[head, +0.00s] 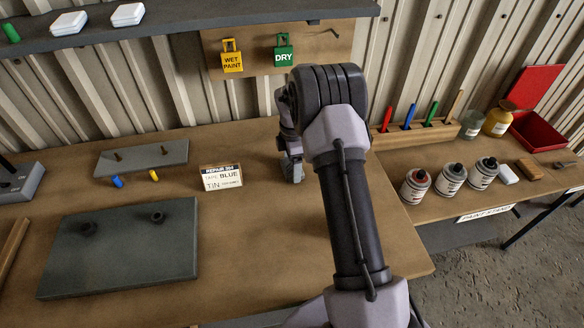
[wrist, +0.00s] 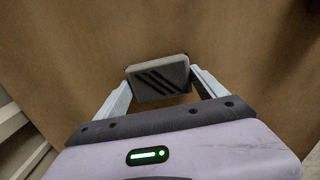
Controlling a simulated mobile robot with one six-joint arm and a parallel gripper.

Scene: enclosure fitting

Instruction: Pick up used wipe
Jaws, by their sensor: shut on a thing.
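My gripper (wrist: 160,84) is shut on a small grey pad with dark diagonal stripes, which looks like the used wipe (wrist: 158,76). The pad sits between the two pale fingertips in the wrist view, with brown board surface around it. In the head view my gripper (head: 292,172) points down at the back of the wooden bench, right of the small instruction card (head: 221,177). My arm hides part of it there. I cannot tell whether the pad touches the bench or hangs just above it.
A grey panel (head: 125,255) and a smaller grey plate (head: 140,158) with pegs lie on the bench to the left. Several paint tins (head: 451,179) stand on the right bench, with an open red box (head: 540,132) behind. The bench (head: 265,265) is clear in front of my gripper.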

